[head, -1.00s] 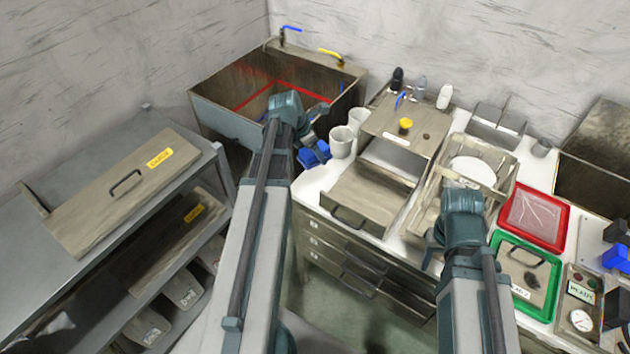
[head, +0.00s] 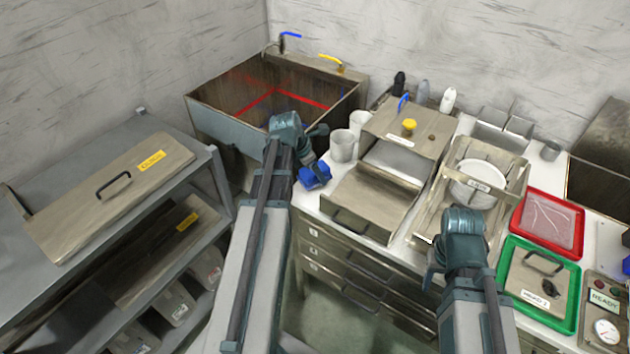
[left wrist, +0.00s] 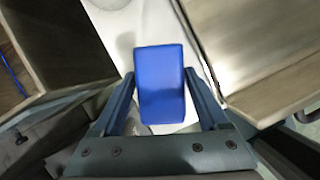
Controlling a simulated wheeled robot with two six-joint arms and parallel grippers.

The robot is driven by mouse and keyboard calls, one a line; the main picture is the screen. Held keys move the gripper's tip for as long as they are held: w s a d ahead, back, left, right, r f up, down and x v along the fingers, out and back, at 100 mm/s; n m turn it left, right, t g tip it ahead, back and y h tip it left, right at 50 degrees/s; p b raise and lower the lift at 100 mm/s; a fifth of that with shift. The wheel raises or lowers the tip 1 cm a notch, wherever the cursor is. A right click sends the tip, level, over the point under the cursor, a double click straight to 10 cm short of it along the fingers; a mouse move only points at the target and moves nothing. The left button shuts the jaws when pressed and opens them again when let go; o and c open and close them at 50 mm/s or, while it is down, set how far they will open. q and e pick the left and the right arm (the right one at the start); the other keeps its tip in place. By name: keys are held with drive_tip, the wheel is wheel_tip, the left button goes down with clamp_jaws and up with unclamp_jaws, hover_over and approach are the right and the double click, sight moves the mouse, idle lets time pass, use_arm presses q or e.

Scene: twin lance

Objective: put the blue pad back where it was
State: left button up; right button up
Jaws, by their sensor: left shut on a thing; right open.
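The blue pad (head: 314,176) is a small blue block at the left front corner of the white counter, just below the two white cups. My left gripper (head: 309,160) is shut on it. In the left wrist view the blue pad (left wrist: 161,84) sits between the two fingers, with the white counter top behind it. I cannot tell whether the pad touches the counter. My right gripper (head: 433,272) is open, in front of the wooden rack at the counter's front edge; its fingertips are partly hidden by its wrist.
A sink (head: 225,122) stands behind left. White cups (head: 342,147) stand close to the pad. A lidded metal box (head: 372,205), a rack holding a plate (head: 478,180), a red tray (head: 520,226) and a green tray (head: 568,318) fill the counter. A grey shelf (head: 150,135) is at left.

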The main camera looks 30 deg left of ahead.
use_arm(q)
drive_tip(key=shift+f+b, duration=0.8)
drive_tip(key=shift+f, duration=0.45)
use_arm(e)
drive_tip(key=shift+f, duration=1.2)
use_arm(q)
drive_tip(key=shift+f, duration=0.2)
drive_tip(key=o, duration=1.1)
use_arm(e)
drive_tip(key=shift+f, duration=0.15)
use_arm(q)
drive_tip(key=shift+r, duration=0.2)
drive_tip(key=shift+s+r+p, duration=0.15)
drive_tip(key=shift+r+p, duration=0.35)
drive_tip(key=p+v, duration=1)
drive_tip(key=v, duration=0.1)
drive_tip(key=shift+a, duration=0.1)
use_arm(e)
wheel_tip(320, 180, up, 11)
drive_tip(key=shift+r, duration=0.2)
